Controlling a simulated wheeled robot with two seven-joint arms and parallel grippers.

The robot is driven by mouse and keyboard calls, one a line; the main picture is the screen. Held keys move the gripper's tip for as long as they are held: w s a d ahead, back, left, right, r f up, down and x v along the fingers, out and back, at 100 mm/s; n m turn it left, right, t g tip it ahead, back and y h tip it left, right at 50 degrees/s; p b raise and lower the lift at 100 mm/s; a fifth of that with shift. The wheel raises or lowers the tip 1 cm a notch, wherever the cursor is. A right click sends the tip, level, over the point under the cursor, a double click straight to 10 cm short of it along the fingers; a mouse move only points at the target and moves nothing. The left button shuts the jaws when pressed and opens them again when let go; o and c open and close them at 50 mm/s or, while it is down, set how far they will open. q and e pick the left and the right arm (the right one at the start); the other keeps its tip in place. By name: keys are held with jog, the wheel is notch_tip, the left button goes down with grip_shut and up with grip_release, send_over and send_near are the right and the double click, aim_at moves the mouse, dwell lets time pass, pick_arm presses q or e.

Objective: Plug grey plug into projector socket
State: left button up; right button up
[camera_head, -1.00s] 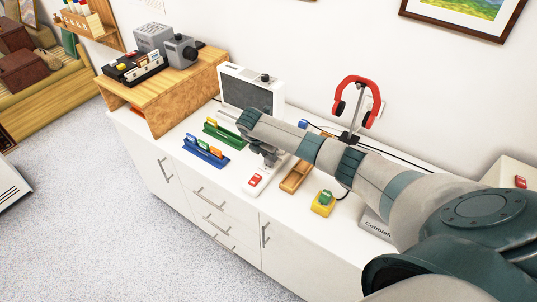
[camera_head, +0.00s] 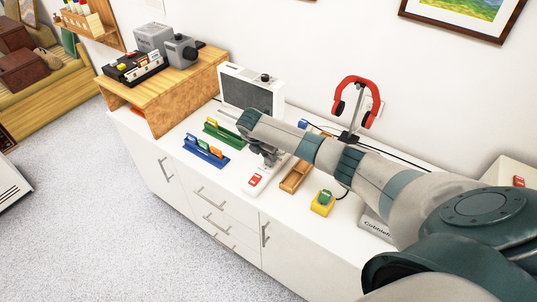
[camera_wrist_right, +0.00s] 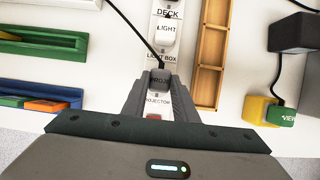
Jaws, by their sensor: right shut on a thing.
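The grey plug (camera_wrist_right: 160,80), marked "PROJ", is held between the fingertips of my right gripper (camera_wrist_right: 159,88). A black cord runs up from it. In the wrist view it lies over the power strip, just above the "PROJECTOR" label (camera_wrist_right: 158,101), and hides the socket there. I cannot tell whether it is seated or just above. The white strip (camera_head: 256,184) with its red switch shows in the head view, under my right gripper (camera_head: 270,158). A white plug marked "LIGHT" (camera_wrist_right: 165,28) is on the strip above the "LIGHT BOX" label. My left gripper is not in view.
A wooden tray (camera_head: 291,184) lies right of the strip. Green (camera_head: 221,134) and blue (camera_head: 205,153) racks stand left. A yellow block with a green plug (camera_head: 322,204), a red headphone stand (camera_head: 357,101) and a white speaker box (camera_head: 250,90) are nearby.

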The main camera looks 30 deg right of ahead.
jog(key=shift+f, duration=0.6)
jog(key=o, duration=1.1)
jog(key=shift+c, duration=0.2)
jog(key=shift+r, duration=0.1)
jog(key=b+v, duration=0.4)
jog(key=v, duration=1.3)
jog(key=shift+r, duration=0.15)
jog(key=shift+a, duration=0.1)
